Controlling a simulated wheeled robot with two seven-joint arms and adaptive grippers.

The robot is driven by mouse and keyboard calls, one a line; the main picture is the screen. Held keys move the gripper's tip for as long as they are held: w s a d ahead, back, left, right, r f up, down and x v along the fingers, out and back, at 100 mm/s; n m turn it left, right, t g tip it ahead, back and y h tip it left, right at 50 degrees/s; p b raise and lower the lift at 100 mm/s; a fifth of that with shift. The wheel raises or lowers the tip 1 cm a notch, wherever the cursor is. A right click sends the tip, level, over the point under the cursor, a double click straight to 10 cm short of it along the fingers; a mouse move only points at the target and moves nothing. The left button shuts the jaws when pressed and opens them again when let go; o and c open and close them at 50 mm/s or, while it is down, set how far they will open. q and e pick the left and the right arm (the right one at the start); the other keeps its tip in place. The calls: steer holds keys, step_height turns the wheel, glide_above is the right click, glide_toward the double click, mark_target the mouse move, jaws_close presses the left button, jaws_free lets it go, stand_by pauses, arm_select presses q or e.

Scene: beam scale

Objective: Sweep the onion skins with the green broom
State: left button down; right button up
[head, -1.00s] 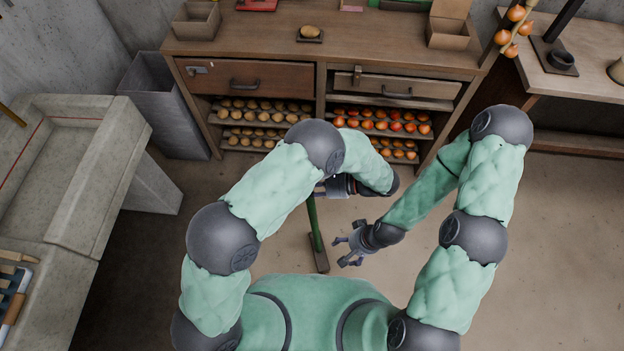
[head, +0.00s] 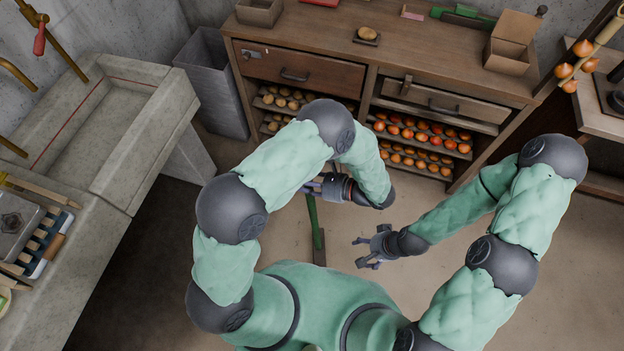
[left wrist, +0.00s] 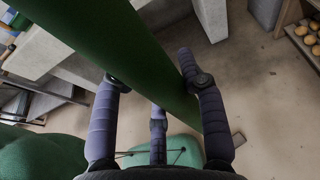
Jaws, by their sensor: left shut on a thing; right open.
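The green broom (head: 314,215) stands near upright below my left gripper in the head view, its dark head (head: 319,256) low near the floor in front of my body. My left gripper (head: 313,188) is shut on its handle; my forearm partly hides the grip. In the left wrist view the thick green handle (left wrist: 130,45) runs diagonally between the fingers of the left gripper (left wrist: 155,90). My right gripper (head: 364,251) is open and empty, to the right of the broom. I cannot make out any onion skins on the floor.
A wooden counter (head: 400,62) with drawers and shelves of onions and potatoes (head: 420,138) stands ahead. A grey bin (head: 218,95) is left of it. A concrete sink (head: 105,135) fills the left side.

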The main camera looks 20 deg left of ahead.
arm_select(q)
steer(key=s+a, duration=0.4)
steer(key=a, duration=1.2)
steer(key=shift+p, duration=0.4)
steer(key=shift+r, duration=0.1)
step_height(320, 180, up, 5)
steer(key=p, duration=0.3)
steer(key=shift+p, duration=0.3)
stand_by(0.3)
stand_by(0.4)
